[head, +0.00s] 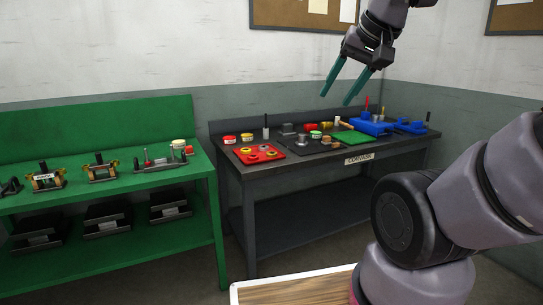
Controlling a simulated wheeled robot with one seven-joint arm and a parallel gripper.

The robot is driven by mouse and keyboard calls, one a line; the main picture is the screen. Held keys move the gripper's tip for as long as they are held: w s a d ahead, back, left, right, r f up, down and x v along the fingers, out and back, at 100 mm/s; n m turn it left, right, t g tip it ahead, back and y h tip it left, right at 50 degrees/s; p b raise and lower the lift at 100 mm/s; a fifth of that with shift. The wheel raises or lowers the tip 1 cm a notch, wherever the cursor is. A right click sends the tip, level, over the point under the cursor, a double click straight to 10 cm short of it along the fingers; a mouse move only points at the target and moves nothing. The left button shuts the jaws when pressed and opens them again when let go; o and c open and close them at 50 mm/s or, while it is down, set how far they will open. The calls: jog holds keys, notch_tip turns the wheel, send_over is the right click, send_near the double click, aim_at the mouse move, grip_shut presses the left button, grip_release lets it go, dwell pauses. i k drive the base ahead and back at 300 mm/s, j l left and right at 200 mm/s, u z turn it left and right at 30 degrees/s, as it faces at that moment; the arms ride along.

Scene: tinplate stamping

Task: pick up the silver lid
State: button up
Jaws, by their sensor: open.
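My gripper (335,100) is open and empty, with its two teal fingers pointing down to the left. It is high above the dark workbench (300,172), well clear of everything on it. I cannot pick out the silver lid for certain at this size. A small grey metallic piece (302,139) stands on the dark mat (325,149) on that bench, but I cannot tell whether it is a lid. A red tray (244,158) with several round pieces lies left of the mat.
Small tins (229,140) stand behind the red tray. Blue bins (371,128) and upright tools crowd the bench's right end. A green bench (105,198) with stamping fixtures stands to the left. A wooden-topped surface (295,289) is in the foreground.

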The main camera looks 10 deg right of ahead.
aim_at(262, 148)
jog(key=i+l+u, duration=0.15)
jog(key=i+l, duration=0.15)
jog(key=i+l+u, duration=0.15)
jog(key=i+l, duration=0.25)
jog(key=i+l+u, duration=0.15)
jog(key=i+l, duration=0.3)
jog(key=i+l+u, duration=0.15)
jog(key=i+l, duration=0.25)
jog(key=i+l+u, duration=0.15)
jog(key=i+l, duration=0.15)
jog(key=l, duration=0.25)
jog(key=i+l+u, duration=0.15)
jog(key=i+l, duration=0.15)
jog(key=l, duration=0.25)
